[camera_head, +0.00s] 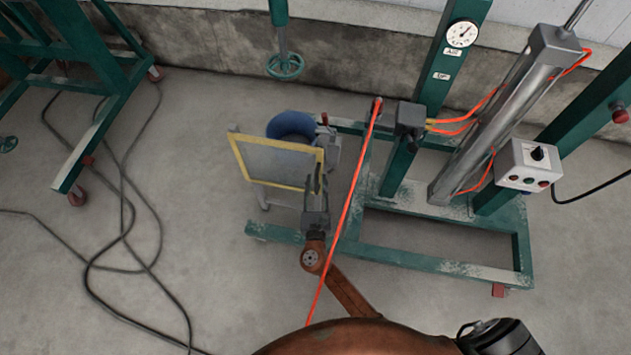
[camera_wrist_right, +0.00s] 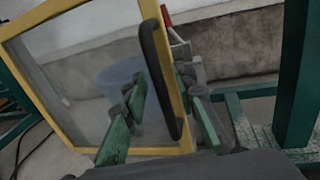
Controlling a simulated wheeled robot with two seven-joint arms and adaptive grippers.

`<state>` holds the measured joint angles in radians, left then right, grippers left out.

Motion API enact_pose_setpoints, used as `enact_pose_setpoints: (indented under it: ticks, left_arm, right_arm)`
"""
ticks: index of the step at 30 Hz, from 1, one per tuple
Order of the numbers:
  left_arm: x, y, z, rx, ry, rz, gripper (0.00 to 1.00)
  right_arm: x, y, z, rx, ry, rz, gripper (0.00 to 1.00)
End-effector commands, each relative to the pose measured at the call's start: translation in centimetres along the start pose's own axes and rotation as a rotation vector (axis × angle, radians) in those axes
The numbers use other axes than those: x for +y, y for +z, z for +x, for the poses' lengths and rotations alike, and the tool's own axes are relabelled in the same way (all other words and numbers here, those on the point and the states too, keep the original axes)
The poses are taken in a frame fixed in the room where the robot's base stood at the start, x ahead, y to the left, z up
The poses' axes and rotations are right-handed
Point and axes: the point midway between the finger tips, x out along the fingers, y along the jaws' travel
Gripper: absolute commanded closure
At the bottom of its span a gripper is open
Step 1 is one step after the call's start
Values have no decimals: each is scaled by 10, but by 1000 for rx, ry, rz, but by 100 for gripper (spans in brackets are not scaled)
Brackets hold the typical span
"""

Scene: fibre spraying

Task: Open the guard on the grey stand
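The guard (camera_head: 236,152) is a see-through panel in a yellow frame, standing in front of a blue round part (camera_head: 290,124) on the grey stand (camera_head: 263,200). My right gripper (camera_head: 316,182) is at the guard's right edge. In the right wrist view the guard's yellow frame (camera_wrist_right: 100,8) carries a black upright handle (camera_wrist_right: 158,62). The right gripper (camera_wrist_right: 166,98) is open, with its two green-padded fingers on either side of the handle's lower part. I cannot tell whether they touch it. My left gripper is not in view.
A green press frame (camera_head: 440,262) with a grey cylinder and a control box (camera_head: 528,165) stands to the right. An orange hose (camera_head: 347,215) runs close beside my right gripper. Black cables (camera_head: 125,235) lie on the floor at left, near a green wheeled frame (camera_head: 75,165).

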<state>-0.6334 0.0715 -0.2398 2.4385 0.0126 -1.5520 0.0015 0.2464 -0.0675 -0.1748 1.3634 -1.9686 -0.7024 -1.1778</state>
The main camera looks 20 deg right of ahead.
Motion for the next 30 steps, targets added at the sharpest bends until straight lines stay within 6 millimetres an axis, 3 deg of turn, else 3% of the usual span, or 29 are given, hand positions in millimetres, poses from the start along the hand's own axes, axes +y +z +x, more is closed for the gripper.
enact_pose_setpoints:
  ticks: [8,19,30]
  left_arm:
    - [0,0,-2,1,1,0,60]
    - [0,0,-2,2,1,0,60]
    - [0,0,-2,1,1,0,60]
  right_arm:
    - [0,0,2,0,0,1,74]
    - [0,0,2,0,0,1,99]
    - [0,0,1,0,0,1,100]
